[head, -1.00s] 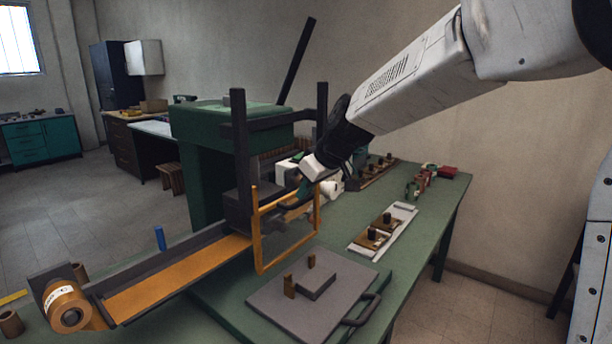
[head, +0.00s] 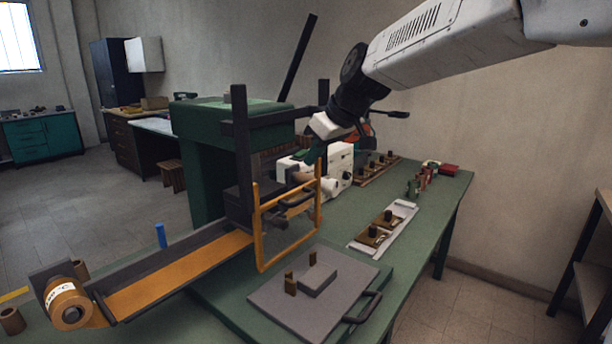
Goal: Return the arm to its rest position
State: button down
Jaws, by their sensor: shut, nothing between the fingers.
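My arm comes in from the upper right, with a white forearm and a black wrist joint. My gripper (head: 309,150) hangs at its end, behind and beside the upright bars of the green press (head: 205,140). It is shut and nothing shows in it. Its fingertips are small and partly lost against the white machine (head: 335,168) and the press bars. The gripper is above the green bench, clear of its top.
The orange guard frame (head: 262,228) and dark upright bars stand close to my gripper. On the green bench (head: 425,205) are a grey plate with a handle (head: 275,305), a white strip with brown blocks (head: 357,249) and small parts behind. Open air lies right of the bench.

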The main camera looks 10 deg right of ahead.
jog(key=v, duration=0.4)
jog(key=s+d+f+m+g+h, duration=0.1)
jog(key=s+f, duration=0.4)
jog(key=s, duration=0.6)
jog(key=s+d+f+m+g+h, duration=0.1)
jog(key=s+d+f+m, duration=0.3)
jog(key=s, duration=0.8)
jog(key=s+d+f+m+g+h, duration=0.2)
jog(key=s+d+f, duration=0.3)
jog(key=s, duration=0.6)
jog(key=shift+s+f+m, duration=0.2)
jog(key=shift+f+m, duration=0.1)
jog(key=shift+m, duration=0.3)
jog(key=shift+d, duration=0.15)
